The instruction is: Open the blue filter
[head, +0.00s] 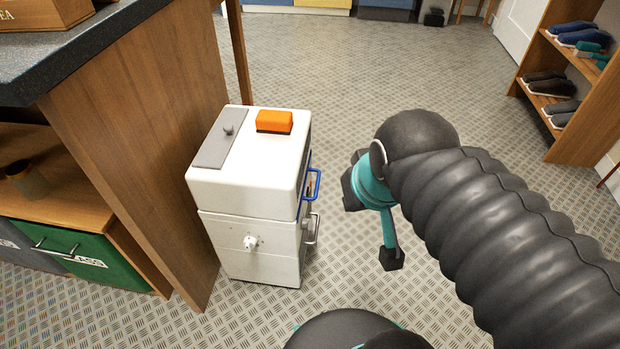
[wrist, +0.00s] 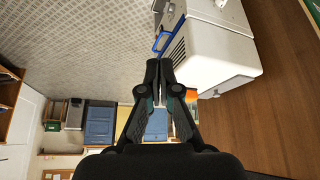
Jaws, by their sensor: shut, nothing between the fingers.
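The blue filter shows as a blue handle (head: 314,186) on the right side of a white cabinet (head: 255,190), in its upper section. A dark slot or grille is beside the handle. In the wrist view the blue handle (wrist: 162,42) is just beyond my fingertips, with the cabinet (wrist: 208,45) at upper right. My gripper (wrist: 158,68) is shut and empty, with its fingers together. I see no contact with the handle. The filter appears seated in the cabinet.
A grey handle (head: 314,230) sits below the blue one. An orange block (head: 274,121) and a grey plate (head: 216,145) are on the cabinet top. A wooden counter (head: 145,120) stands close on the left. A shoe rack (head: 575,75) is at far right. Floor between is clear.

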